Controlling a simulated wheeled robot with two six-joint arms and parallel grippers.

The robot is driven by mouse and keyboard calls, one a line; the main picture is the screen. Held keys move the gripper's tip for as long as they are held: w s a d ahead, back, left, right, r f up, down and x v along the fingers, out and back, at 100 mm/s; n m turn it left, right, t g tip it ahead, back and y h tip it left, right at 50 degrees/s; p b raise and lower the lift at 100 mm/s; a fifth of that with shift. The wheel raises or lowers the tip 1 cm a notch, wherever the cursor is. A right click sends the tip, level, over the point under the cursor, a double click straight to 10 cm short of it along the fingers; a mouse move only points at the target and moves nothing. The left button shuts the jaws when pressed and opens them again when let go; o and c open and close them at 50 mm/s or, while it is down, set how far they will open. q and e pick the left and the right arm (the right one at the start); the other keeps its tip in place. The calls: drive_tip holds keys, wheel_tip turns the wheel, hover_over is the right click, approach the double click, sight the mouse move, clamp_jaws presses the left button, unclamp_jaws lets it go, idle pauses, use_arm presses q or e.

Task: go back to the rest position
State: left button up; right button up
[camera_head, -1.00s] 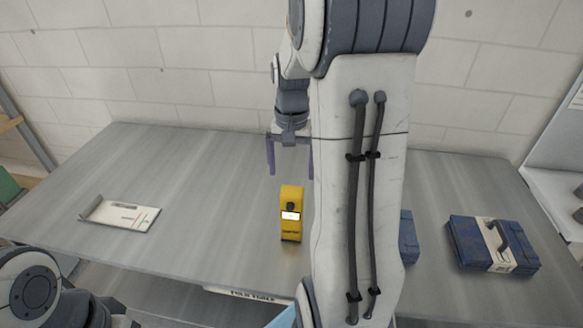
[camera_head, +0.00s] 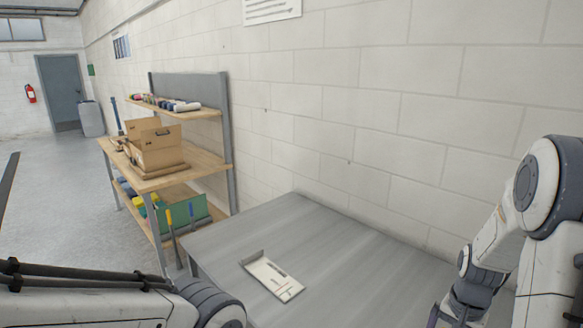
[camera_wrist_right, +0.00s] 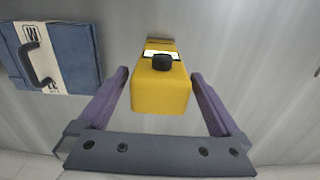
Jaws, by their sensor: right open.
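My right gripper (camera_wrist_right: 159,76) is open in the right wrist view, its two purple fingers spread wide. A yellow device (camera_wrist_right: 160,92) with a black knob and a small white display appears between the fingers, with a gap on both sides, so it is not gripped. The depth between it and the fingertips is hard to judge. In the head view my right arm bends down at the right edge, and only a bit of its gripper (camera_head: 434,316) shows at the bottom. My left arm lies across the lower left, and its gripper is out of view.
A grey table (camera_head: 330,240) bears a white tray-like plate (camera_head: 272,280). A blue case (camera_wrist_right: 80,55) with a handle lies left of the yellow device in the wrist view. A wooden shelf unit (camera_head: 205,160) with cardboard boxes (camera_head: 160,155) stands left of the table, beside open floor.

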drive_tip(key=shift+r+b, duration=0.4)
drive_tip(key=shift+r, duration=0.25)
drive_tip(key=shift+f, duration=0.1)
